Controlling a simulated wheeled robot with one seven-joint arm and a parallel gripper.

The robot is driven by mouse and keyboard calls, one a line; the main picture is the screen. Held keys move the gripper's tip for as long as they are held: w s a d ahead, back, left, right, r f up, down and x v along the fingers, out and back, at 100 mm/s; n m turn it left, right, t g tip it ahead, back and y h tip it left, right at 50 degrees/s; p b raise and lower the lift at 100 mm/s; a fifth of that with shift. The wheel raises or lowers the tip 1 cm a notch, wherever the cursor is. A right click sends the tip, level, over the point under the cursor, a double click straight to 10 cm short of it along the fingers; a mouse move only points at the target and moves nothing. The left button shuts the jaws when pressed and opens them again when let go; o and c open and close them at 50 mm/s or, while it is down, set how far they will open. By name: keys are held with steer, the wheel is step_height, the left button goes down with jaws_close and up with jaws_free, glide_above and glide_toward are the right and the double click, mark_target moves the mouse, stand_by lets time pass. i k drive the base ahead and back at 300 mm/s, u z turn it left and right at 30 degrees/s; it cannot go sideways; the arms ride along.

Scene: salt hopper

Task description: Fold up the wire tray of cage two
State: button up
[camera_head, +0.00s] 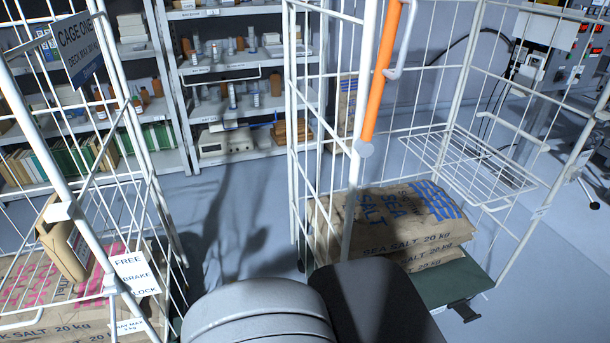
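The right-hand wire cage (351,215) shows no readable name sign; the left-hand one is marked CAGE ONE. A wire tray (468,166) lies roughly flat inside the right-hand cage, at its right side, above the deck. Nothing shows on the tray. Sacks of sea salt (390,228) are stacked on the green deck (468,287) below and left of it. My grey and black arm parts fill the bottom middle of the view. My gripper is not in view, so its state and position are hidden.
Cage one, with its sign (76,45), stands at the left with sacks and an open carton (62,240). An orange bar (383,75) with a grey end rises at the right-hand cage's front. Shelves (240,65) stand behind. Floor between the cages is clear.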

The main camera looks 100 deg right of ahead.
mark_target(482, 204)
steer(key=z, duration=5.05)
steer(key=k, duration=0.55)
steer(key=z, duration=0.55)
steer(key=i, duration=1.65)
steer(key=u, duration=0.95)
